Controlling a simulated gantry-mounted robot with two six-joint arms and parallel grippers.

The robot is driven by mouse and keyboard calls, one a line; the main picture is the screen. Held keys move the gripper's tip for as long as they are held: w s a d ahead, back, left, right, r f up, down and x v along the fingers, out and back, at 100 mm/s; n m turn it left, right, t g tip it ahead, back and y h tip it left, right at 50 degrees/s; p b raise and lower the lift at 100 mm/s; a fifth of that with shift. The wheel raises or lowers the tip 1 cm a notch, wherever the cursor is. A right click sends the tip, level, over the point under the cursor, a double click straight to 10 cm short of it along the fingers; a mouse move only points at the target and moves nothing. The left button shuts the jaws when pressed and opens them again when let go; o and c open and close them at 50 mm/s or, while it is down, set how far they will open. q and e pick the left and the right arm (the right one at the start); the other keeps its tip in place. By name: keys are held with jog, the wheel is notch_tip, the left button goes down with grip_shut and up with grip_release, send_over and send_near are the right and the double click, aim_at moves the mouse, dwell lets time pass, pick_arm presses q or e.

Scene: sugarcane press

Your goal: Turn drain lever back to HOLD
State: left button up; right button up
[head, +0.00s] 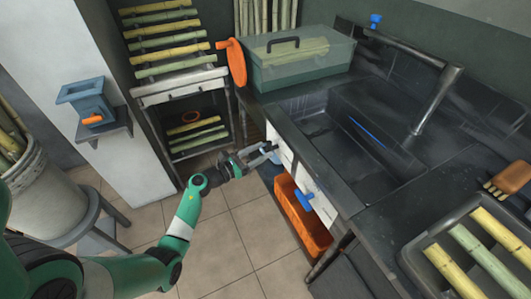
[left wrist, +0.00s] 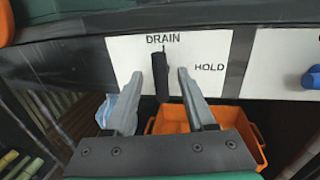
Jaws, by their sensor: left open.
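The drain lever (left wrist: 160,78) is a black handle on a white plate (left wrist: 125,48) on the front of the sink counter. It stands nearly upright, its top just under the word DRAIN; the word HOLD is to its right. My left gripper (left wrist: 160,88) is open, with one finger on each side of the lever in the left wrist view. I cannot tell whether either finger touches it. In the head view, my left gripper (head: 258,156) is at the counter's front, partly covering the lever area. My right gripper is not in view.
An orange bin (head: 300,222) stands below the counter front, near a blue knob (head: 304,201). The dark sink (head: 350,145) is behind the plate. A lidded green box (head: 298,68) and an orange disc (head: 236,62) are at the back. Floor tiles (head: 225,235) are clear.

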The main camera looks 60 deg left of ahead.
aim_at(273, 148)
pick_arm(q)
jog(key=shift+x, duration=1.15)
grip_shut()
